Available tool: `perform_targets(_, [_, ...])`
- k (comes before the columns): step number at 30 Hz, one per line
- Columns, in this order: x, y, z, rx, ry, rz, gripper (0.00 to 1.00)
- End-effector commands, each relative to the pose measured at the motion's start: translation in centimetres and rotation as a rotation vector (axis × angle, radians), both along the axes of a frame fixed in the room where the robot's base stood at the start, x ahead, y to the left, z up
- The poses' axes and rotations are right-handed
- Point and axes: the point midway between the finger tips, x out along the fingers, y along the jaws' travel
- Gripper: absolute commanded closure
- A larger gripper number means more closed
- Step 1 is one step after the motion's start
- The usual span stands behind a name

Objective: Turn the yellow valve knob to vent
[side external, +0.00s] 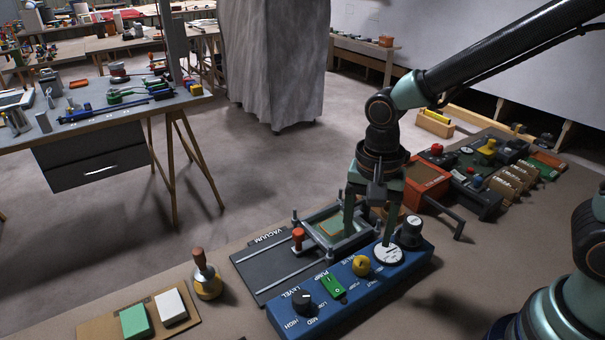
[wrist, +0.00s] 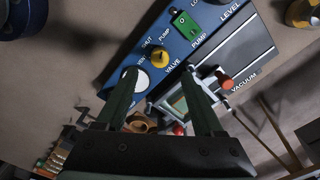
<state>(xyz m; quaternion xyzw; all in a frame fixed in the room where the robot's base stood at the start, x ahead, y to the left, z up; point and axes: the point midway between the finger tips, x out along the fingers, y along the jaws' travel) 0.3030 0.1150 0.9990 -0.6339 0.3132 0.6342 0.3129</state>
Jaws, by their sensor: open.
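The yellow valve knob (side external: 361,266) sits on the sloped top of a blue control box (side external: 330,308), between a green pump switch (side external: 333,287) and a white round gauge (side external: 389,255). It also shows in the wrist view (wrist: 158,58), beside the lettering SHUT, PUMP and VENT. I cannot tell which label its pointer faces. My gripper (side external: 370,222) is open, pointing down above the box's far side. In the wrist view my two fingers (wrist: 159,74) are spread, with the knob ahead between their tips; nothing is held. Contact with the knob is not visible.
A black level knob (side external: 301,301) and a grey cylindrical knob (side external: 411,231) stand at the box's ends. Behind it is a vacuum plate (side external: 262,264) with an orange-handled clamp (side external: 298,238). A wooden-handled bottle (side external: 206,277) stands left.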

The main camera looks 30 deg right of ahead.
Motion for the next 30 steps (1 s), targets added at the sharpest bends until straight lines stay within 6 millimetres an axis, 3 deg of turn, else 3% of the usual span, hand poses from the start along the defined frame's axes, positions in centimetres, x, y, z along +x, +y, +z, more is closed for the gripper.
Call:
perform_targets(6, [-0.1, -0.1, -4.3, -0.003, 0.007, 0.0, 0.31])
perform_targets(12, [-0.1, 0.0, -6.6, -0.001, 0.003, 0.001, 0.31])
perform_targets(26, [0.0, 0.0, -7.5, 0.001, -0.001, 0.001, 0.31])
perform_targets(30, [0.0, 0.0, -7.5, 0.001, -0.001, 0.001, 0.84])
